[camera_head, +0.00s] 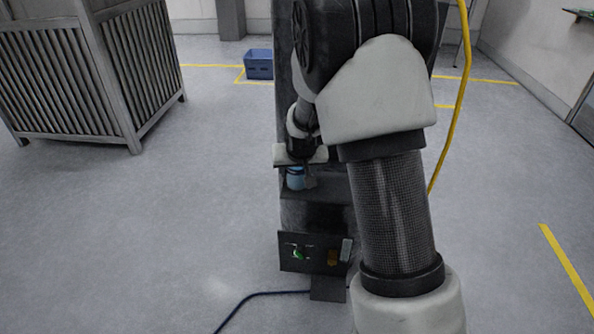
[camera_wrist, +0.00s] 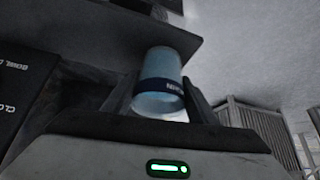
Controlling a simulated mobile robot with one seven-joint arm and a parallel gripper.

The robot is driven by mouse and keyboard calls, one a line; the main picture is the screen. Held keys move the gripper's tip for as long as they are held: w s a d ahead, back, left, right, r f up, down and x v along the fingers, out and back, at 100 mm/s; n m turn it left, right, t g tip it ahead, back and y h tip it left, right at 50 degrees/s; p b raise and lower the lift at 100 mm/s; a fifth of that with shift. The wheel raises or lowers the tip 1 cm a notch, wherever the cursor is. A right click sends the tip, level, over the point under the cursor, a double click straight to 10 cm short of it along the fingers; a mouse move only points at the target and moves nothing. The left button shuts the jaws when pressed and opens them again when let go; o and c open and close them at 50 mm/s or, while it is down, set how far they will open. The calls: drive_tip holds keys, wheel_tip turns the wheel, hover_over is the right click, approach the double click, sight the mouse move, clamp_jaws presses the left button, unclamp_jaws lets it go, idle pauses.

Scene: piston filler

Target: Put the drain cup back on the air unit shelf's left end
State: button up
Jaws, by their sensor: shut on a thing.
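The drain cup (camera_wrist: 158,78) is a pale blue translucent cup with a dark blue band and partly legible lettering. My gripper (camera_wrist: 160,100) is shut on it, with one finger on each side of the cup in the wrist view. In the head view the cup (camera_head: 295,179) shows small and blue just below my gripper (camera_head: 300,176), by the left end of a dark shelf (camera_head: 322,188) on the machine. I cannot tell whether the cup touches the shelf. My arm hides much of the machine and the shelf's right part.
Below the shelf is a dark panel (camera_head: 290,262) with small coloured parts. A blue hose (camera_head: 250,297) lies on the floor. A grey slatted enclosure (camera_head: 65,85) stands at left, and a blue crate (camera_head: 259,64) at the back. The floor between enclosure and machine is clear.

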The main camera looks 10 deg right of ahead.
drive_tip(key=shift+f, duration=0.2)
drive_tip(key=o, duration=1.2)
drive_tip(key=shift+c, duration=0.2)
drive_tip(key=shift+s+r, duration=0.15)
drive_tip(key=shift+r, duration=0.4)
drive_tip(key=s+d+f+p+v, duration=0.1)
drive_tip(key=s+v, duration=0.1)
drive_tip(key=v, duration=1)
drive_tip(key=s+f+p+v, duration=0.1)
drive_tip(key=v, duration=1.1)
drive_tip(key=s+r, duration=0.2)
drive_tip(key=s, duration=0.6)
drive_tip(key=s+r+n+g, duration=0.1)
drive_tip(key=s+r, duration=0.1)
drive_tip(key=s, duration=0.7)
drive_tip(key=shift+s+y, duration=0.25)
drive_tip(key=shift+y, duration=0.05)
